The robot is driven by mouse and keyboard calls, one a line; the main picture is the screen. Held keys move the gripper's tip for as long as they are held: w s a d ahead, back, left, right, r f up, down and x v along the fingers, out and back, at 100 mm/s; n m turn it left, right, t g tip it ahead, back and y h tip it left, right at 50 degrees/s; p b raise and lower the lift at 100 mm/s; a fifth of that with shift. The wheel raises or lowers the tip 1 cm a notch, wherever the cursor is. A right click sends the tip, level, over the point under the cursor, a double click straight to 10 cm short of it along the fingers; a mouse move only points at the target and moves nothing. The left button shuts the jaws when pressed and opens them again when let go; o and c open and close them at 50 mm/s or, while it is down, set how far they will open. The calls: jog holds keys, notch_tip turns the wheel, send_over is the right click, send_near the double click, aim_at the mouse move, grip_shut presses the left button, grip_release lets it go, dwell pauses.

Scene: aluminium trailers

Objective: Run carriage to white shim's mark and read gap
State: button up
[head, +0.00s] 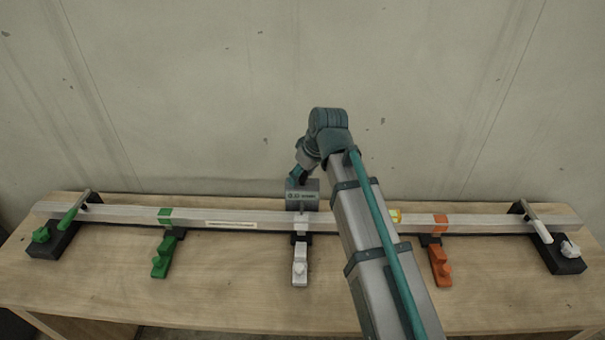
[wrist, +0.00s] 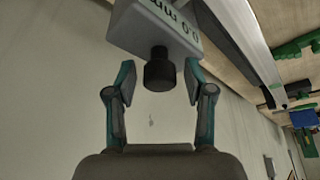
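The grey carriage (head: 302,202) sits on the long aluminium rail (head: 480,222), over the stretch with the white mark (head: 301,226). The white shim (head: 300,270) stands in front of the rail there. The carriage's display face shows small text, too blurred in the head view to read surely; in the wrist view the carriage (wrist: 150,28) shows it turned, ending in "mm". My gripper (wrist: 159,78) is open, its fingers on either side of the carriage's black knob (wrist: 159,72), with gaps on both sides. In the head view my gripper (head: 296,176) is just above and behind the carriage.
A green shim (head: 162,258) and an orange shim (head: 440,262) stand left and right. Clamps with a green handle (head: 73,213) and a white handle (head: 538,227) hold the rail ends. A yellow piece (head: 395,215) shows beside my arm. The wooden table (head: 230,290) is clear in front.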

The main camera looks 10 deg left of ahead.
jog(key=shift+r, duration=0.1)
jog(key=v, duration=1.2)
